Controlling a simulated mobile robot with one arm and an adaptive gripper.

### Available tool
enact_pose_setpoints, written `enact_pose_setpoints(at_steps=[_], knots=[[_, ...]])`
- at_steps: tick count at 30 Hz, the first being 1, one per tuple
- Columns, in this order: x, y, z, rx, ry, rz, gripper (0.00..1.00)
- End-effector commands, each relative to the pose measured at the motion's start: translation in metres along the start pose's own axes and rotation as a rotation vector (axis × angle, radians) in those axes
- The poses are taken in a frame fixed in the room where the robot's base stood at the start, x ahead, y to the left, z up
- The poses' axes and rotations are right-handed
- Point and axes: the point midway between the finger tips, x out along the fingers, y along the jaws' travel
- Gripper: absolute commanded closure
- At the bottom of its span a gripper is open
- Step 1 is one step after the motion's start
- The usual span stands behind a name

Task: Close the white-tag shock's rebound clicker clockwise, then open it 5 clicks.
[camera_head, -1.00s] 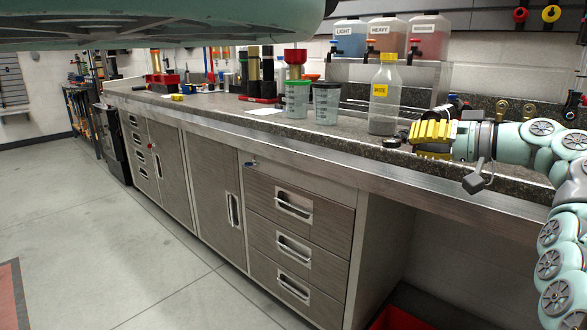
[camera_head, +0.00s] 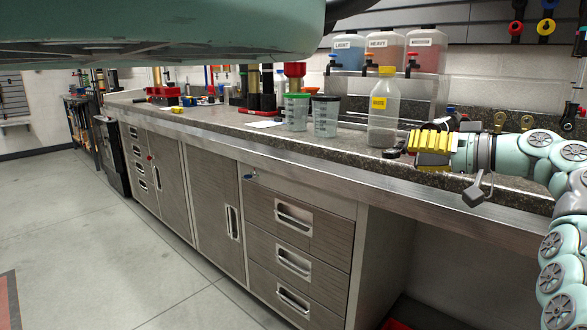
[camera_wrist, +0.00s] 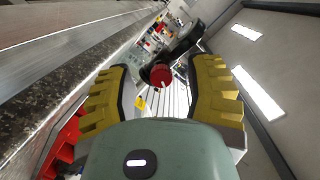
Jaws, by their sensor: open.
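My gripper (camera_head: 432,146) has yellow ribbed fingers and points left over the right end of the bench in the head view. In the wrist view its fingers (camera_wrist: 160,85) are spread apart, with nothing held. A red round cap (camera_wrist: 160,76) on a black part shows between and beyond them; I cannot tell what it belongs to. In the head view, shock-like black and gold cylinders (camera_head: 253,88) stand farther back on the bench, well left of my gripper. No white tag or rebound clicker can be made out.
The stone-topped bench (camera_head: 340,145) runs along the wall. A yellow-capped bottle (camera_head: 383,107) stands just left of my gripper. Two measuring cups (camera_head: 325,117) stand farther left. Labelled fluid tanks (camera_head: 386,50) sit behind. The floor (camera_head: 90,230) in front is largely clear.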

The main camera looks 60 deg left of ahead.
Motion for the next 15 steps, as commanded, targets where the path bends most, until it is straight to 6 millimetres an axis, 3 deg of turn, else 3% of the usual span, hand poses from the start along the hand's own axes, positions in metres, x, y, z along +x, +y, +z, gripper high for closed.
enact_pose_setpoints(at_steps=[8,15], knots=[[-0.003,0.001,0.000,0.000,0.001,0.002,0.48],[-0.040,0.002,-0.001,0.000,0.006,0.008,0.48]])
